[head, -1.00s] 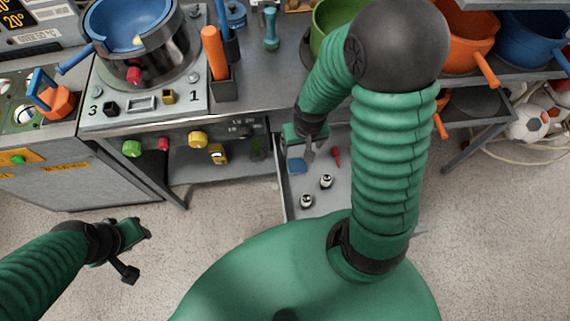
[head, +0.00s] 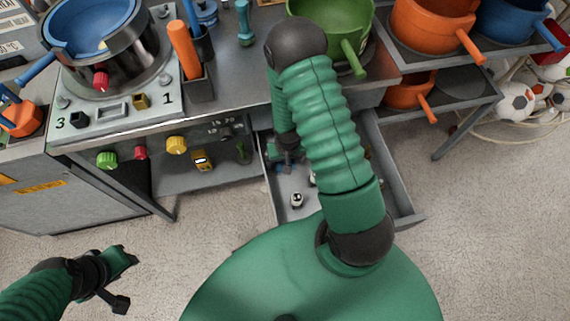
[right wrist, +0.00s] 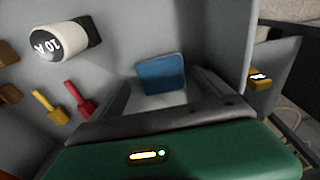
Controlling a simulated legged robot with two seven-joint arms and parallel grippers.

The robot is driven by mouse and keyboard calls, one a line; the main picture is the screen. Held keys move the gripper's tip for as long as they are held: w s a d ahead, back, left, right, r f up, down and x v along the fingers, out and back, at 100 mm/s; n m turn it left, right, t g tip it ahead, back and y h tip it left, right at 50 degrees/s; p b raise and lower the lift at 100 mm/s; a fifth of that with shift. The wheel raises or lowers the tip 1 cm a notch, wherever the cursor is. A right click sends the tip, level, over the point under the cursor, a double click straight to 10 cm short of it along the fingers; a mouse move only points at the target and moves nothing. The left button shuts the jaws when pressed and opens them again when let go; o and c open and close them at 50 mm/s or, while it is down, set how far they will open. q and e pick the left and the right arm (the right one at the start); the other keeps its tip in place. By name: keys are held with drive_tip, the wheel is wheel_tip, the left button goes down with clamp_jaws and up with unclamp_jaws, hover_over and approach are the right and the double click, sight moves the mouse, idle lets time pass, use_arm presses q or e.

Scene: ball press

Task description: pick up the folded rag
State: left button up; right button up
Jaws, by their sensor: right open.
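The folded rag (right wrist: 161,74) is a small blue square lying in the open drawer, seen in the right wrist view. In the head view my right arm and gripper mostly cover it. My right gripper (head: 287,157) reaches down into the drawer. It is open and empty, with the rag ahead of it, roughly between its fingers in the right wrist view. I cannot tell the remaining gap.
The open drawer (head: 404,205) also holds a white weight (right wrist: 60,41), a red tool (right wrist: 78,98) and a yellow tool (right wrist: 48,105). The drawer walls stand close around my right gripper. Above is the bench with a green pot (head: 335,25). The floor at left is clear.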

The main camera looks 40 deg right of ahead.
drive_tip(key=shift+w+a+f, duration=0.1)
drive_tip(key=shift+f, duration=0.35)
drive_tip(key=shift+a+r, duration=0.1)
drive_tip(key=c, duration=0.9)
use_arm(q)
drive_tip(key=shift+a+f, duration=0.15)
drive_tip(key=shift+a, duration=0.1)
use_arm(e)
drive_tip(key=c, duration=0.5)
drive_tip(key=shift+c, duration=0.2)
